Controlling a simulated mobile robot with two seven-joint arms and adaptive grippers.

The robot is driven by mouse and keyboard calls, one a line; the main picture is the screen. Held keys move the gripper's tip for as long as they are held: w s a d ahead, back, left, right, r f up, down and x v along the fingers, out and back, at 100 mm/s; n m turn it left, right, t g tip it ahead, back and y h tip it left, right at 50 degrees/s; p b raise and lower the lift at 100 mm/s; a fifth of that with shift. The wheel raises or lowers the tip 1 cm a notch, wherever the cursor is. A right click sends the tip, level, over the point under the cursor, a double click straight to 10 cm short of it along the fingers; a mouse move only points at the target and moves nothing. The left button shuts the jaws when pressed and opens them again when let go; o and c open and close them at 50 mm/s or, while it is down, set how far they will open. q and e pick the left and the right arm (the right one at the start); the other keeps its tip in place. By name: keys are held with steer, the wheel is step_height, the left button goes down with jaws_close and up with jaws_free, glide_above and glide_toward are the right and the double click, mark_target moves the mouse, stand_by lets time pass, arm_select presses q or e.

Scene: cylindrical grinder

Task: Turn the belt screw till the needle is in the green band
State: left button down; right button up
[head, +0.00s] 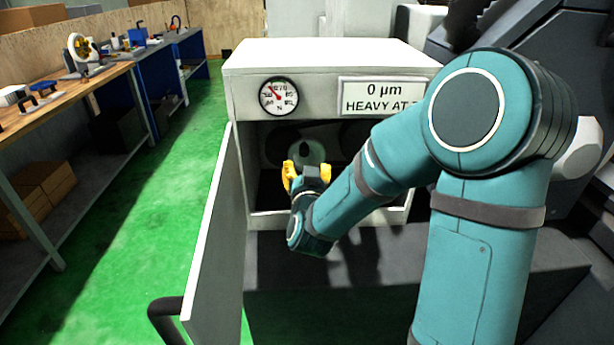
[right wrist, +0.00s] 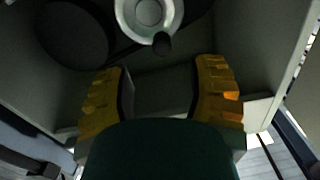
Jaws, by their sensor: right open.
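The gauge (head: 279,96) has a red needle leaning up and left; I cannot make out the green band. My left gripper is out of view.
The white cabinet (head: 325,56) has its door (head: 212,235) swung open at the left. A dark pulley (right wrist: 72,35) sits beside the screw. A sign (head: 381,97) reads "0 µm", partly covered by my right arm. A workbench (head: 100,80) stands left across green floor.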

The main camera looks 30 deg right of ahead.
mark_target(305, 154)
steer(key=shift+v, duration=1.35)
stand_by(0.8)
steer(key=w+d+m+p, duration=0.1)
steer(key=w+m+p, duration=0.1)
steer(key=w+p, duration=0.1)
steer(key=w+d+m+p, duration=0.2)
steer(key=w+p, duration=0.1)
steer(key=p, duration=0.3)
steer(key=w+d+m+p, duration=0.2)
steer(key=w+p, duration=0.1)
steer(key=p, duration=0.2)
steer(key=shift+d+m, duration=0.15)
steer(key=shift+m, duration=0.25)
steer(key=shift+r, duration=0.1)
jaws_close()
